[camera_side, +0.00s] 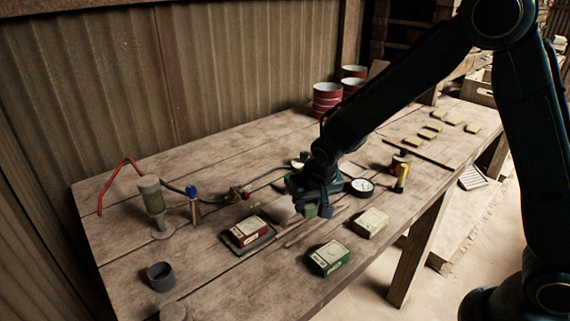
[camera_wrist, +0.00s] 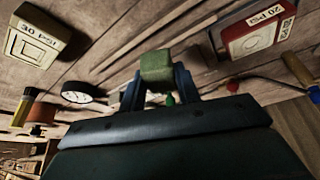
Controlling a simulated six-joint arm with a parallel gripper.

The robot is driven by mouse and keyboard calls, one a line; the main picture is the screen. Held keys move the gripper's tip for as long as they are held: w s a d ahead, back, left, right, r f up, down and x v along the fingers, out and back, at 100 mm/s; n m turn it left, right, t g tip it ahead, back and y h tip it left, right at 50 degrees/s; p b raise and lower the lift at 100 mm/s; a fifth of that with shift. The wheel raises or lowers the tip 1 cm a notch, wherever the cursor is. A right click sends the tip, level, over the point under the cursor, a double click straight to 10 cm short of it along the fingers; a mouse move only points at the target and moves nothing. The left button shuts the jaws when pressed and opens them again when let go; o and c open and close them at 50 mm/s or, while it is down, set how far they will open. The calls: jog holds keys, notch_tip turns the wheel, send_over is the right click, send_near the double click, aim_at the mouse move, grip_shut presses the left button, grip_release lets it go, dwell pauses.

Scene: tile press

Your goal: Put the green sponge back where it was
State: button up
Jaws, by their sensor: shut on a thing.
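The green sponge (camera_wrist: 157,66) is a small green block held between my gripper's two fingers in the wrist view. My gripper (camera_wrist: 157,84) is shut on it. In the side view my gripper (camera_side: 316,203) is over the middle of the wooden table, and part of the green block (camera_side: 311,211) shows at its fingertips. The sponge appears to be above the table; its exact height is unclear.
A red 20 PSI box (camera_side: 246,231) sits on a dark plate at left. A green box (camera_side: 328,257) and a cream box (camera_side: 369,222) stand near the front. A gauge (camera_side: 360,186), yellow cylinder (camera_side: 402,177) and red cans (camera_side: 327,97) stand farther right and back.

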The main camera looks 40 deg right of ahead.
aim_at(308, 215)
jog(key=shift+f, duration=2.15)
jog(key=shift+f, duration=0.1)
jog(key=o, duration=0.9)
jog(key=shift+r, duration=0.2)
jog(key=v, duration=1.2)
jog(key=shift+f, duration=0.1)
